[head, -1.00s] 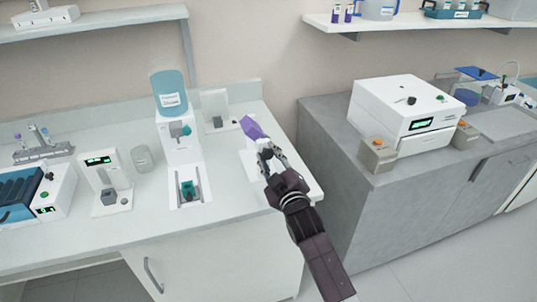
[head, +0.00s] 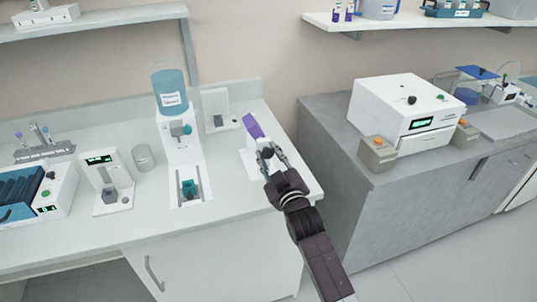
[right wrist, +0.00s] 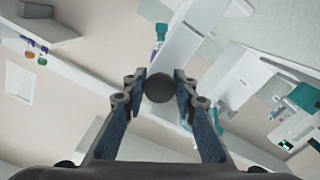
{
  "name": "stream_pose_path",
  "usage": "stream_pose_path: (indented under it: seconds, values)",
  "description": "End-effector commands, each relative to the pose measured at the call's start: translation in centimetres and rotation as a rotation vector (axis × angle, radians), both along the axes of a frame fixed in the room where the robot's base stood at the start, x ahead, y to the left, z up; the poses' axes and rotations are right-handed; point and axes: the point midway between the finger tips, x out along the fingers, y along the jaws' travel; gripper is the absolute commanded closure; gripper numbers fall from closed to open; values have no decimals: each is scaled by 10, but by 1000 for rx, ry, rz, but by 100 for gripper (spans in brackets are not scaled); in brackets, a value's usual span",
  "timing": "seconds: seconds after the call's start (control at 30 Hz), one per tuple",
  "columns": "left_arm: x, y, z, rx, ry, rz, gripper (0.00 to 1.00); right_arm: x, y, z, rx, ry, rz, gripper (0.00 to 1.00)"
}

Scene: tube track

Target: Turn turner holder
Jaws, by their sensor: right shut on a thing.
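The turner holder (head: 251,158) is a white device near the right end of the white bench, partly hidden behind my right gripper. A purple tube-like piece (head: 253,125) sticks up from it, tilted. My right gripper (head: 270,154) is at the device's front, shut on its dark round knob (head: 267,153). In the right wrist view, the knob (right wrist: 159,87) sits between the fingertips (right wrist: 158,88), with a white body behind it. My left gripper is not in view.
A white dispenser with a blue bottle (head: 171,92) stands to the left of the holder. Further left are a small display stand (head: 103,180) and a rack device (head: 40,190). A grey counter with a white box machine (head: 405,105) is on the right, across a gap.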

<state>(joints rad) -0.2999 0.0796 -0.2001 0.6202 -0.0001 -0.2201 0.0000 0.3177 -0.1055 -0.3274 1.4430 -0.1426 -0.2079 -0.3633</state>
Motion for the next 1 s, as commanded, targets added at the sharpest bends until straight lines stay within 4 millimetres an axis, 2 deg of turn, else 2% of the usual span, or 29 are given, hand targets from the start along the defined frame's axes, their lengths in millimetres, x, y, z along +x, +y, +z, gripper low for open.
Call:
stream_pose_path:
  seconds: [0.2,0.23,0.33,0.73,0.87,1.0]
  values:
    - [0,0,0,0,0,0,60,0,0,-3,1,6,1,98]
    - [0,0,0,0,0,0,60,0,0,-3,0,5,1,71]
    - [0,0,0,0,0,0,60,0,0,-2,1,5,0,60]
    - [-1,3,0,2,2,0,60,-5,-2,-2,-1,2,0,59]
    - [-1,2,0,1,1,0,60,-19,-6,-2,-1,3,0,59]
    - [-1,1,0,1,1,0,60,-42,-14,-3,-2,4,0,59]
